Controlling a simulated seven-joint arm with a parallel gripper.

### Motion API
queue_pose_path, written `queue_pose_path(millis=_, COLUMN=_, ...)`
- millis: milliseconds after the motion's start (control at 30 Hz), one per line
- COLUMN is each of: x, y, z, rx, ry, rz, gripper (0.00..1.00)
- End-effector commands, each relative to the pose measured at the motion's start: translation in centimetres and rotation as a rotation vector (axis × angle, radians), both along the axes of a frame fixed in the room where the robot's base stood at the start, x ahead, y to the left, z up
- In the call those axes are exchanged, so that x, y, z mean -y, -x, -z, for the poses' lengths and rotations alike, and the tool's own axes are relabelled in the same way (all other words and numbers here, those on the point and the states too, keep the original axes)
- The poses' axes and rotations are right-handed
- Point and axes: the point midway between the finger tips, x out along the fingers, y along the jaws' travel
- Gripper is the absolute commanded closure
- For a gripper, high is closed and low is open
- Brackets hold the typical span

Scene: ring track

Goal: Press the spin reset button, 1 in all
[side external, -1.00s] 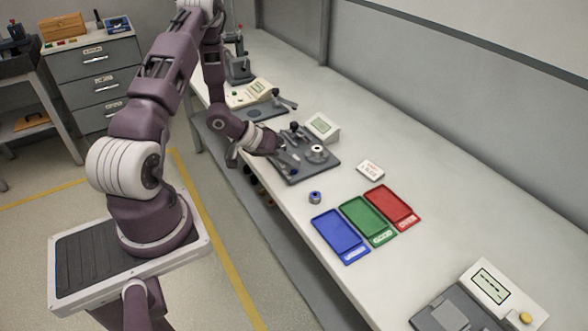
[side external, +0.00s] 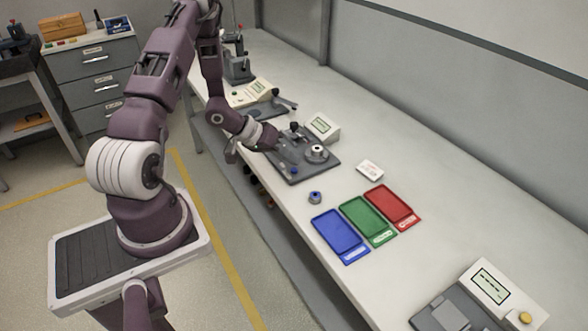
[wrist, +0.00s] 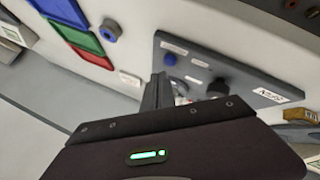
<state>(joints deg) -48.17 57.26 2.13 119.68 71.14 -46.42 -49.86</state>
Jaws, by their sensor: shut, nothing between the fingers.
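A dark grey fixture plate (side external: 312,171) lies on the bench, with a blue round button (side external: 294,169) near its front edge. The blue button also shows in the wrist view (wrist: 170,59), beside a small label too blurred to read. I cannot confirm from the label that it is the spin reset button. A round metal spindle (side external: 316,153) stands on the same plate. My gripper (side external: 280,147) is over the plate's left part, behind the blue button. In the wrist view its shut, empty fingers (wrist: 159,77) appear just below the button, with no visible contact.
A display box (side external: 322,127) stands behind the plate. A blue-topped ring part (side external: 315,197) and blue (side external: 341,235), green (side external: 368,219) and red (side external: 393,206) trays lie to the right. A white card (side external: 369,170) lies nearby. Another instrument (side external: 490,287) stands at the front right.

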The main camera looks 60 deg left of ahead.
Motion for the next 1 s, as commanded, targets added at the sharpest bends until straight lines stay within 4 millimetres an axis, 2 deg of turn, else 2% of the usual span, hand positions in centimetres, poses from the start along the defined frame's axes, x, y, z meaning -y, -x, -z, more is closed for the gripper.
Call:
queue_pose_path(millis=233, x=0.0, y=0.0, z=-0.4, rx=0.002, ry=0.000, rz=-0.001, gripper=1.00)
queue_pose_path(millis=700, x=-0.1, y=0.0, z=-4.8, rx=0.001, ry=-0.001, rz=-0.002, gripper=1.00)
queue_pose_path(millis=1000, x=0.0, y=0.0, z=-5.0, rx=0.001, ry=0.000, rz=-0.001, gripper=1.00)
